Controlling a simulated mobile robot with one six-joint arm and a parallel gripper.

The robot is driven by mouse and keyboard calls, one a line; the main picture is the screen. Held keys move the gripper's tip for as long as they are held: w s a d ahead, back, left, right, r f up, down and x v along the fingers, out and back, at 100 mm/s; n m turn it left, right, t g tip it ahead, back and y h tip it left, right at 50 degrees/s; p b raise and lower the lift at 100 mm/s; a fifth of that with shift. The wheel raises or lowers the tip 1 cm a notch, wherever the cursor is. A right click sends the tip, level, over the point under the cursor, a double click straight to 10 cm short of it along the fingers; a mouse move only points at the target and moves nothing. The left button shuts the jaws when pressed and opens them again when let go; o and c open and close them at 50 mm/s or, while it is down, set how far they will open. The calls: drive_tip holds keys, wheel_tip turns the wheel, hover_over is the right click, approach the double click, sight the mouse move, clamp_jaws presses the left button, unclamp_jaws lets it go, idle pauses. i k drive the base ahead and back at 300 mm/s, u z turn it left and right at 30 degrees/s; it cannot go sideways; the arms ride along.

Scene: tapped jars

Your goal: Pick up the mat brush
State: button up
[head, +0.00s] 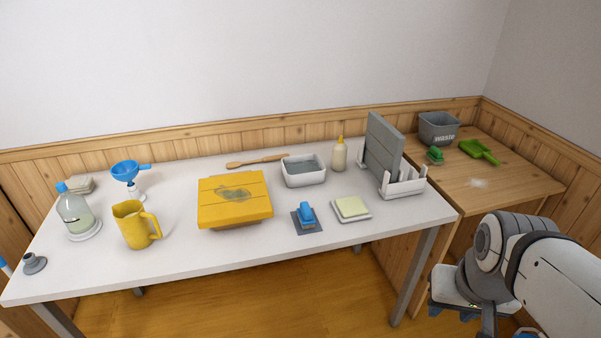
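A blue brush (306,211) sits on a small dark grey mat (314,229) near the front edge of the white table, right of centre. A green brush (435,153) stands on the wooden table at the right. My gripper (472,316) is at the lower right, in front of the wooden table and well apart from both brushes. It is partly cut off by the bottom edge, and its fingers do not show clearly.
The white table (180,272) also holds a yellow board (235,210), a yellow jug (133,228), a grey-white basin (303,180), a sponge on a dish (351,207) and a rack (405,186) with grey boards. A green dustpan (477,150) and waste bin (438,127) stand right.

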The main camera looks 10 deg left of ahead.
sight(306, 216)
drive_tip(key=u, duration=0.65)
drive_tip(key=i, duration=1.1)
drive_tip(key=u, duration=0.35)
